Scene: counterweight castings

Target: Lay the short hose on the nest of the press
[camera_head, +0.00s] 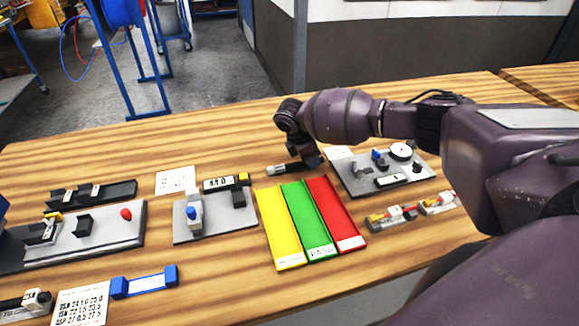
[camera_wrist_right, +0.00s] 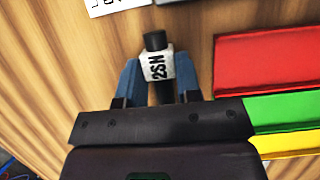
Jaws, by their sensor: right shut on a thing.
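My right gripper (camera_wrist_right: 160,83) is shut on a short black hose (camera_wrist_right: 153,41) with a white label reading 2SN. In the head view, the hose (camera_head: 277,170) shows just left of the right gripper (camera_head: 300,165), over the table behind the coloured trays; the gap to the table is unclear. The press is not clearly identifiable. A grey fixture with a red knob (camera_head: 126,214) stands at the left, one with a digital display (camera_head: 218,184) in the middle, and one with a round dial (camera_head: 401,151) at the right. My left gripper is not in view.
Yellow (camera_head: 279,229), green (camera_head: 307,222) and red (camera_head: 337,216) trays lie side by side. Small labelled parts (camera_head: 390,216) lie to their right. A blue-ended holder (camera_head: 145,284) and a printed sheet (camera_head: 81,307) lie front left. Bare wood lies between the fixtures.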

